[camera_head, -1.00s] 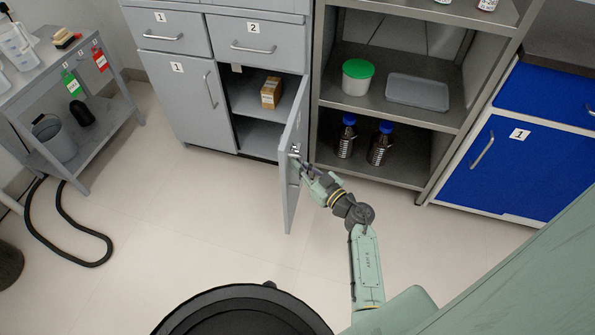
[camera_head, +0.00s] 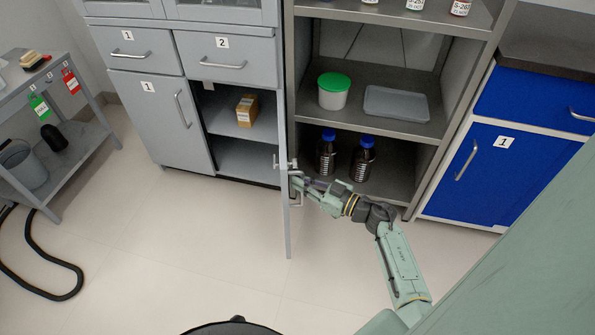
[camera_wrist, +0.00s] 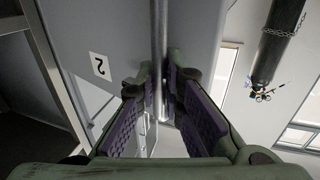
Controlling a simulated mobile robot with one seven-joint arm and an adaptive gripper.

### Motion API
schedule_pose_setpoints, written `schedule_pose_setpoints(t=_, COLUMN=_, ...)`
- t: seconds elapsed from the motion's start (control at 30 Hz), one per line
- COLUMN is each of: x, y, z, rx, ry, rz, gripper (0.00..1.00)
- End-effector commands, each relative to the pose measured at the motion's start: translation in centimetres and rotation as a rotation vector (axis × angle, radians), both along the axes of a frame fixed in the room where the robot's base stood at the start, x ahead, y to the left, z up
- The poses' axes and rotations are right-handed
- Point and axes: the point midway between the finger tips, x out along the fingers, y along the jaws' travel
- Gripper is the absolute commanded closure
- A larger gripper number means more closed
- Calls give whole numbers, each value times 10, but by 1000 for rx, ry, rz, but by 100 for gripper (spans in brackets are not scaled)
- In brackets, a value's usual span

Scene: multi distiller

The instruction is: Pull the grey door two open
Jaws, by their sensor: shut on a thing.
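The grey door two (camera_head: 285,170) stands swung far out from its cabinet, seen nearly edge-on in the head view. In the wrist view its face (camera_wrist: 80,30) fills the upper left and carries a label with the number 2 (camera_wrist: 100,67). Its metal bar handle (camera_wrist: 159,60) runs down between my fingers. My gripper (camera_head: 300,183) is at the door's handle on the right side of the door. In the wrist view my gripper (camera_wrist: 160,105) has its purple finger pads on both sides of the bar, closed on it.
The open compartment holds a small cardboard box (camera_head: 247,110). A grey shelf unit (camera_head: 395,125) with a green-lidded tub (camera_head: 333,91), a tray and two blue-capped bottles stands close right of the door. A blue cabinet (camera_head: 480,175) is farther right.

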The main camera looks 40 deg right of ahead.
Motion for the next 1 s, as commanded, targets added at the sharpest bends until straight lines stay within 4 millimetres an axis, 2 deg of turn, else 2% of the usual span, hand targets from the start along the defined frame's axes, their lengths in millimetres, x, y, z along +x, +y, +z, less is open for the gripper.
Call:
schedule_pose_setpoints(t=0.47, x=-1, y=-2, z=0, rx=2, ry=1, rz=-1, gripper=100)
schedule_pose_setpoints(t=0.5, x=-1, y=-2, z=1, rx=1, ry=0, rz=-1, gripper=89)
schedule_pose_setpoints(t=0.77, x=-1, y=-2, z=1, rx=0, ry=-1, rz=0, gripper=72)
schedule_pose_setpoints(t=1.0, x=-1, y=-2, z=2, rx=1, ry=-2, rz=0, gripper=70)
